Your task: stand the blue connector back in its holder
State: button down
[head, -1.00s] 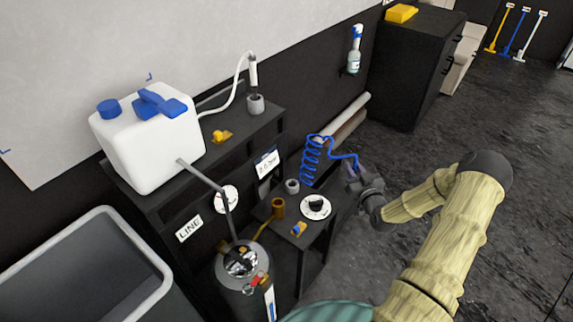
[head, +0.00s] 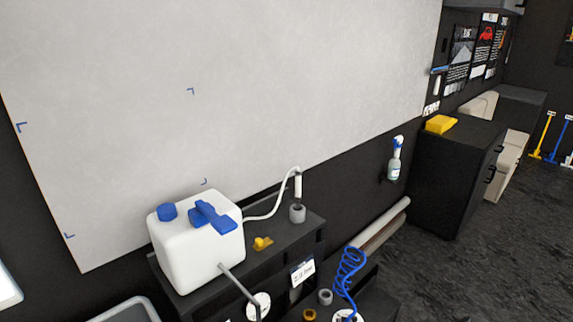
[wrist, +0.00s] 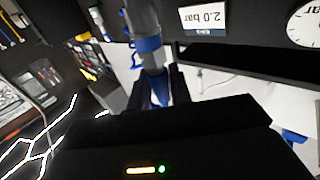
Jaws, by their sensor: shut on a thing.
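In the wrist view my gripper (wrist: 160,88) is shut on the blue connector (wrist: 149,46), a grey cylinder with a blue band and a blue tapered part between the dark fingers. My gripper is outside the head view. The coiled blue hose (head: 350,268) rises over the lower bench in the head view. A small grey cup (head: 325,297), which looks like the holder, stands on that bench with its opening up. Another grey cup (head: 297,213) on the upper bench holds a white wand.
A white jug (head: 195,250) with blue cap and handle stands on the upper bench (head: 280,240), beside a yellow fitting (head: 262,243). A pressure sign (head: 302,272) hangs on the bench front and shows in the wrist view (wrist: 204,18). Open floor (head: 450,270) lies right.

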jog(key=shift+s+a+f+h, duration=0.1)
jog(key=shift+s+a+h, duration=0.2)
jog(key=shift+s+a, duration=0.8)
jog(key=shift+d, duration=0.1)
